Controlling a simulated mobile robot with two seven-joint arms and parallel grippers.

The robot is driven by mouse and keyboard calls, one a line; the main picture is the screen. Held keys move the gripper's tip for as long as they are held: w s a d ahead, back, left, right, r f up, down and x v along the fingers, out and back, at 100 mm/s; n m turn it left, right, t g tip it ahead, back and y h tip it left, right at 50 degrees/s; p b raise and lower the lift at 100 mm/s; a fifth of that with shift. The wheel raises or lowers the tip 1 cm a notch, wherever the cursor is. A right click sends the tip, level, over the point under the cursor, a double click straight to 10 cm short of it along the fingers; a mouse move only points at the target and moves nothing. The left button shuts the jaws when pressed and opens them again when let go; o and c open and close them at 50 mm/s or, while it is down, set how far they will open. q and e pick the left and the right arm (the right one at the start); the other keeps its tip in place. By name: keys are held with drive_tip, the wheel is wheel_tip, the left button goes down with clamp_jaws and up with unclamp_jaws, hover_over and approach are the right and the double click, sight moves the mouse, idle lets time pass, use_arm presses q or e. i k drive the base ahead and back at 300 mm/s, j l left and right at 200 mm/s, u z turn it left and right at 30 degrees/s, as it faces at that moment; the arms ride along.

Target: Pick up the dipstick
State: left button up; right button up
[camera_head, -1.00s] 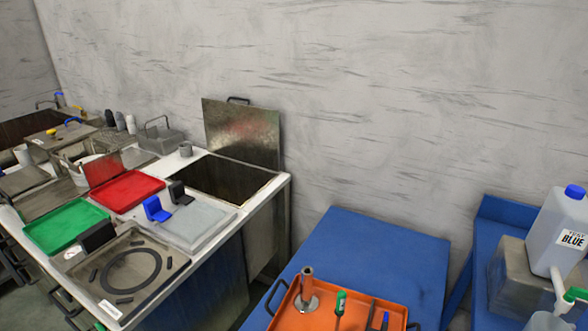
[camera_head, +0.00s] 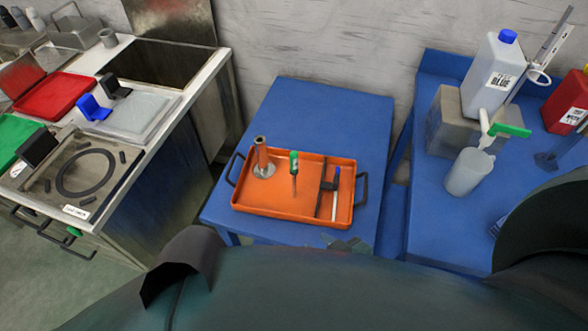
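I cannot tell for sure which thing is the dipstick. The likeliest is a thin dark strip with a black crosspiece (camera_head: 329,185), lying in the right part of the orange tray (camera_head: 270,207). Beside it lies a slim blue and white tool (camera_head: 336,190). A green-handled tool with a thin shaft (camera_head: 294,165) stands or leans in the tray's middle. A small dark grey piece at the table's front edge may be part of my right gripper (camera_head: 358,247); its fingers are not clear and it is apart from the tray's tools. My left gripper is not in view.
A metal tube on a round base (camera_head: 262,160) stands in the tray's left part. The tray has black side handles and rests on a blue table (camera_head: 330,110) with free room behind. On the right bench are a blue-capped canister (camera_head: 491,75) and a cup (camera_head: 468,172).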

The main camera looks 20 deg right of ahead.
sight(294, 170)
drive_tip(key=k+l+z, duration=0.1)
drive_tip(key=z, duration=0.35)
drive_tip(key=l+z, duration=0.2)
drive_tip(key=z, duration=0.3)
drive_tip(key=l, duration=0.6)
